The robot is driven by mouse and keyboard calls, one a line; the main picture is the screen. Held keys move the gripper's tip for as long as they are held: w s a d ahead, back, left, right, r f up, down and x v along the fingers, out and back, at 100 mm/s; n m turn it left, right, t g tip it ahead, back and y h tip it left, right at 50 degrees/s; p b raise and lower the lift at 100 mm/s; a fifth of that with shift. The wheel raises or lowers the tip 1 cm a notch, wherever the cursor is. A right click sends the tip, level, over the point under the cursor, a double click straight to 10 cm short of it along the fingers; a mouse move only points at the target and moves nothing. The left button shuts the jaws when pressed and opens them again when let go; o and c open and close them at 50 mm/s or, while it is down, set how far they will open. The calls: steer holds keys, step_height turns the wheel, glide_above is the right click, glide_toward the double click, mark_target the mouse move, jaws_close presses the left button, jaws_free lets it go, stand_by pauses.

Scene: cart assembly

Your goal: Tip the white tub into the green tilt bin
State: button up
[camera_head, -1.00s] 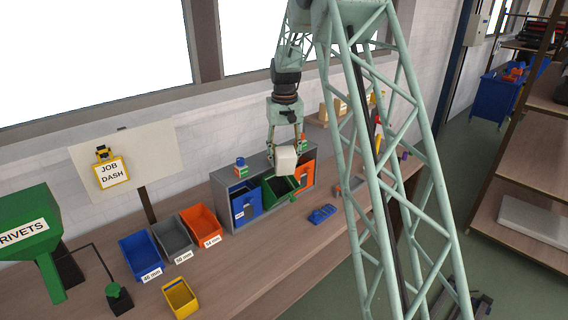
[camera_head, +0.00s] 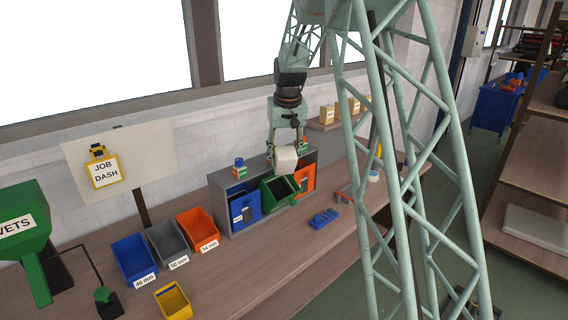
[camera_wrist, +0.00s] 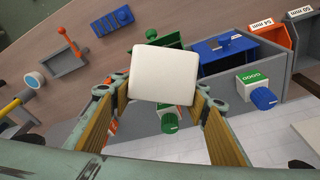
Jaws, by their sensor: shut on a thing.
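The white tub (camera_head: 285,158) is held in my gripper (camera_head: 287,145), just above and behind the green tilt bin (camera_head: 280,189). In the wrist view the tub (camera_wrist: 163,75) sits at the ends of the two fingers and hides most of the green bin (camera_wrist: 160,42). I see the tub's plain white faces; its opening and contents are not visible. The green bin is tilted forward in the grey rack, between the blue bin (camera_head: 245,205) and the orange bin (camera_head: 304,178). It looks dark inside.
Small labelled blocks with blue and green caps, one of them (camera_head: 239,168), stand on the rack. A blue part (camera_head: 324,217) lies on the bench in front. Open blue, grey and orange boxes and a yellow box (camera_head: 173,302) stand to the left.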

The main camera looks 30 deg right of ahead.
mark_target(285, 150)
steer(key=shift+r+t+h+b, duration=0.3)
steer(key=shift+t+b, duration=0.9)
steer(key=shift+b, duration=2.7)
steer(key=shift+r+t+h+b, duration=0.3)
steer(key=shift+t+b, duration=0.9)
steer(key=shift+b, duration=2.65)
steer(key=shift+r+t, duration=0.25)
steer(key=shift+t, duration=0.35)
steer(key=shift+s+d+r+t+h+p, duration=0.1)
steer(key=shift+d+t+h+p, duration=0.25)
steer(key=shift+p, duration=0.25)
steer(key=shift+a+r+t+p, duration=0.1)
steer(key=shift+a+t+p, duration=0.25)
steer(key=shift+a, duration=0.05)
steer(key=shift+t+b, duration=0.3)
steer(key=shift+b, duration=0.2)
steer(key=shift+t+h+b, duration=0.25)
steer(key=shift+t+b, duration=0.15)
steer(key=shift+b, duration=0.15)
steer(key=shift+r+t+h, duration=0.4)
steer(key=shift+r+t, duration=0.1)
steer(key=shift+t, duration=0.7)
steer(key=shift+c, duration=0.4)
